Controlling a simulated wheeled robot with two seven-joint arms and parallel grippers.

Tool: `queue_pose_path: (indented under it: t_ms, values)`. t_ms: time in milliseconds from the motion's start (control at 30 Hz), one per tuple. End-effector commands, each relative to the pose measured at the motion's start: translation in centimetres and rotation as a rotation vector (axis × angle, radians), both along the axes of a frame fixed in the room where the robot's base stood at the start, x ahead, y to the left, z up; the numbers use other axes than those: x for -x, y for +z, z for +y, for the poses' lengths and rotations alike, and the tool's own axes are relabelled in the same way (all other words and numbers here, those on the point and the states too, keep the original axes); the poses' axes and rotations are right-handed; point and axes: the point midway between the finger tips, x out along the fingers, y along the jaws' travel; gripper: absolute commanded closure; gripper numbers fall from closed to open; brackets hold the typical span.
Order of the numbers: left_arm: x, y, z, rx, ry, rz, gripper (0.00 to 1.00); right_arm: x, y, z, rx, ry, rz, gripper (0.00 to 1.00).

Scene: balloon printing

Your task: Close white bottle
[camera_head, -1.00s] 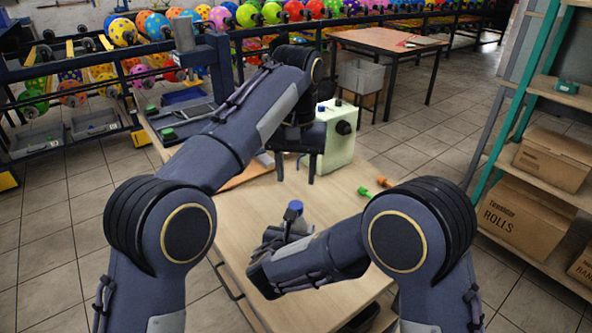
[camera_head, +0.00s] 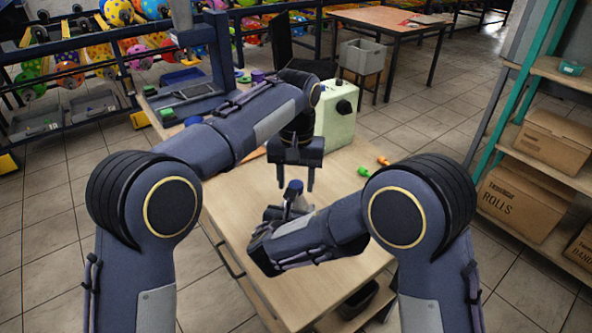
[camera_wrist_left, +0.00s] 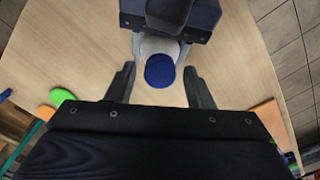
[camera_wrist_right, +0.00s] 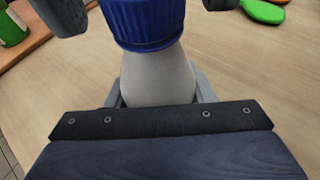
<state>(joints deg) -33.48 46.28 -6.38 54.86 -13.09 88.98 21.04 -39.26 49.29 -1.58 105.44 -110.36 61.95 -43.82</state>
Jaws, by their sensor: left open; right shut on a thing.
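The white bottle (camera_wrist_right: 157,75) is pale grey-white, with a ribbed blue cap (camera_wrist_right: 145,24) at its top. My right gripper (camera_head: 290,213) is shut on the bottle body and holds it over the wooden table. The cap also shows in the head view (camera_head: 295,187) and from above in the left wrist view (camera_wrist_left: 160,71). My left gripper (camera_head: 296,186) is open and points down, just above the bottle. Its two fingers stand on either side of the cap, apart from it. I cannot tell whether the cap is screwed tight.
The wooden table (camera_head: 240,200) is mostly clear around the bottle. A pale green machine (camera_head: 335,115) stands at its back. Orange and green small items (camera_head: 372,166) lie to the right. Shelves with cardboard boxes (camera_head: 525,200) stand at the right.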

Motion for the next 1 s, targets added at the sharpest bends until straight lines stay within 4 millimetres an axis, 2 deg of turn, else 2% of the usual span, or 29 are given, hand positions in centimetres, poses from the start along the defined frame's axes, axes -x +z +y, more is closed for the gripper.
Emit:
queue_pose_path:
  t_ms: [233, 567, 767, 800, 1000]
  values:
    - [-0.01, -0.03, 0.01, 0.000, 0.000, 0.000, 0.54, 0.00, 0.00, 0.00, 0.000, 0.000, 0.000, 1.00]
    - [-0.01, -0.02, 0.00, 0.000, 0.000, 0.000, 0.97, 0.00, -0.01, 0.00, 0.000, 0.000, 0.000, 1.00]
    - [-0.01, -0.02, -0.01, 0.000, -0.006, 0.000, 0.98, 0.00, 0.00, 0.00, 0.000, 0.000, 0.000, 1.00]
    - [-0.01, -0.02, -0.01, 0.000, -0.006, 0.000, 0.70, 0.00, -0.01, 0.00, 0.000, 0.000, 0.000, 1.00]
    - [-0.01, -0.02, -0.01, 0.000, -0.006, 0.000, 0.46, 0.00, -0.01, 0.00, 0.000, 0.000, 0.000, 1.00]
